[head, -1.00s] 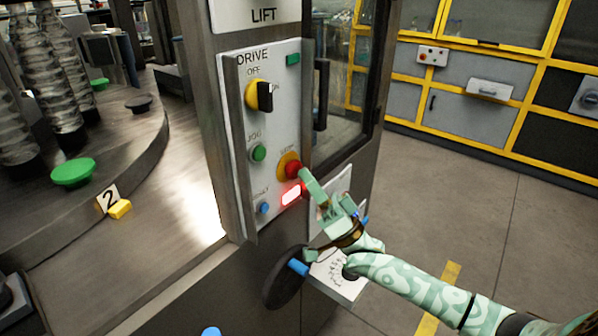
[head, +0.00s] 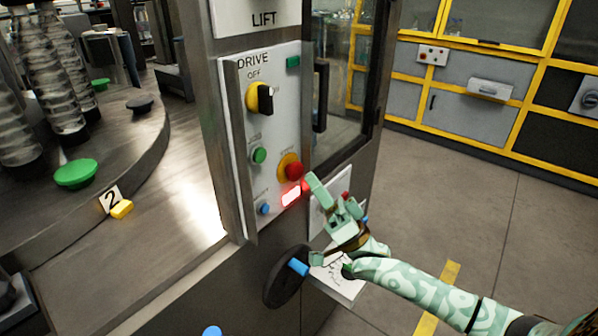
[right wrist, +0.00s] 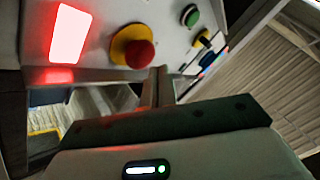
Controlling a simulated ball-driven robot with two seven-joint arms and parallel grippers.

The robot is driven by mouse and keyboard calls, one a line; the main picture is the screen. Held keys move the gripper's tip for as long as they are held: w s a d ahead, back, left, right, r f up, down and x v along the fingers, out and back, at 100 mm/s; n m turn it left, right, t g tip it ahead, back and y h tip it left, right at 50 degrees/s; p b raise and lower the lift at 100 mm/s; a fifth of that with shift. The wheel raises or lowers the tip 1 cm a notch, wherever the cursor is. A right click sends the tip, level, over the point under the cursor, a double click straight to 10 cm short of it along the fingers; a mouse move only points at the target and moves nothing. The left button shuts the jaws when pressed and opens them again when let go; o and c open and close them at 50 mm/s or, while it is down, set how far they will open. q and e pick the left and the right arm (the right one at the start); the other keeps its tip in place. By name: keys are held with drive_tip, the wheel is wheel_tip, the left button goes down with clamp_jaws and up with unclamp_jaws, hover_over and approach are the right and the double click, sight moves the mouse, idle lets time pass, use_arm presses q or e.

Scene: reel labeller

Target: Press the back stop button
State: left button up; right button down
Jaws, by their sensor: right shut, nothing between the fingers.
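The red stop button (head: 293,170) sits on a yellow collar on the white DRIVE panel (head: 272,110). A rectangular lamp (head: 291,195) just below it glows red. My right gripper (head: 311,181) is shut and empty, its tip just right of and below the button, with a small gap. The right wrist view shows the button's red dome (right wrist: 139,55) uncovered, standing proud of its collar, and the glowing lamp (right wrist: 70,34) to its left. My left gripper is not in view.
The panel also carries a black and yellow rotary switch (head: 260,98), a green button (head: 259,155) and a blue button (head: 265,209). A black handwheel with a blue grip (head: 298,267) stands below. A glass door (head: 345,90) is to the right. Open floor (head: 440,190) lies beyond.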

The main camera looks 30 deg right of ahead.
drive_tip(key=s, duration=0.1)
drive_tip(key=s+d+p, duration=0.1)
drive_tip(key=s, duration=0.1)
drive_tip(key=s+d+p, duration=0.1)
drive_tip(key=shift+s, duration=0.3)
idle(0.8)
